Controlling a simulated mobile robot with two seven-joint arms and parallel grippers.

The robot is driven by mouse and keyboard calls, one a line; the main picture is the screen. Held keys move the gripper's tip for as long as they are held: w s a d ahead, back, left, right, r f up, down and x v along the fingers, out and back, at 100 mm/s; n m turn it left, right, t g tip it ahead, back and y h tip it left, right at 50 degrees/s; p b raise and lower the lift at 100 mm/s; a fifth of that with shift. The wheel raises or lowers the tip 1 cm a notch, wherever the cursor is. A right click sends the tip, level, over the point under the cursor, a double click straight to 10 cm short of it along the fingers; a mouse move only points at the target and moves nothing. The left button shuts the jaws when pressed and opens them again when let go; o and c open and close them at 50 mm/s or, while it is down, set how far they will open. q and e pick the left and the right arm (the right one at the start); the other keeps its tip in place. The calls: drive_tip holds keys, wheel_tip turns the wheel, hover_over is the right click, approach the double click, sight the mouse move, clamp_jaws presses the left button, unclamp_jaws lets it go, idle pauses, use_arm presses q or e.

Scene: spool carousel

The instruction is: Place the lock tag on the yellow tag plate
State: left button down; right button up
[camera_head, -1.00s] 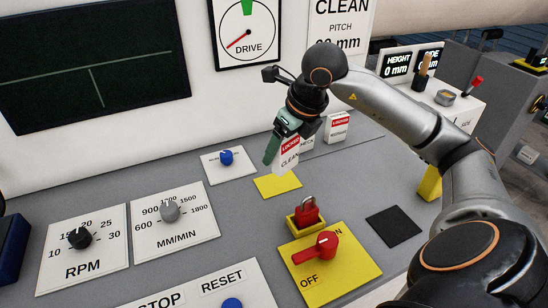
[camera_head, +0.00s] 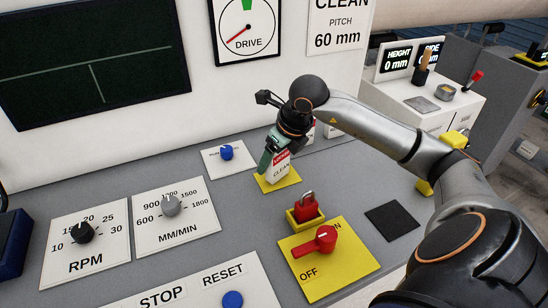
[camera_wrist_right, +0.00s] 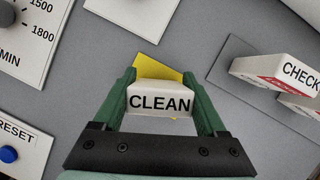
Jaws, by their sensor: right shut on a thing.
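My right gripper (camera_head: 268,160) is shut on a white lock tag (camera_head: 279,171) with a red top band and the word CLEAN. The tag also shows in the right wrist view (camera_wrist_right: 160,99), between the green fingers. The tag is upright with its lower end at the yellow tag plate (camera_head: 291,181), over its middle. I cannot tell whether it touches the plate. In the wrist view the yellow plate (camera_wrist_right: 155,60) shows behind the tag, turned relative to it and mostly hidden. My left gripper is not in view.
Behind my right gripper stand other tags, one marked CHECK (camera_wrist_right: 270,72). A red padlock (camera_head: 306,207) in a yellow holder and a red rotary switch (camera_head: 322,241) on a yellow plate are in front. A black square (camera_head: 393,222) lies to the right. A blue knob (camera_head: 227,152) is left of the tag plate.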

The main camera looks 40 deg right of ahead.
drive_tip(key=o, duration=1.3)
drive_tip(key=shift+f, duration=0.1)
drive_tip(key=shift+r, duration=0.35)
drive_tip(key=v, duration=1.1)
drive_tip(key=shift+s+r, duration=0.15)
drive_tip(key=shift+r, duration=0.2)
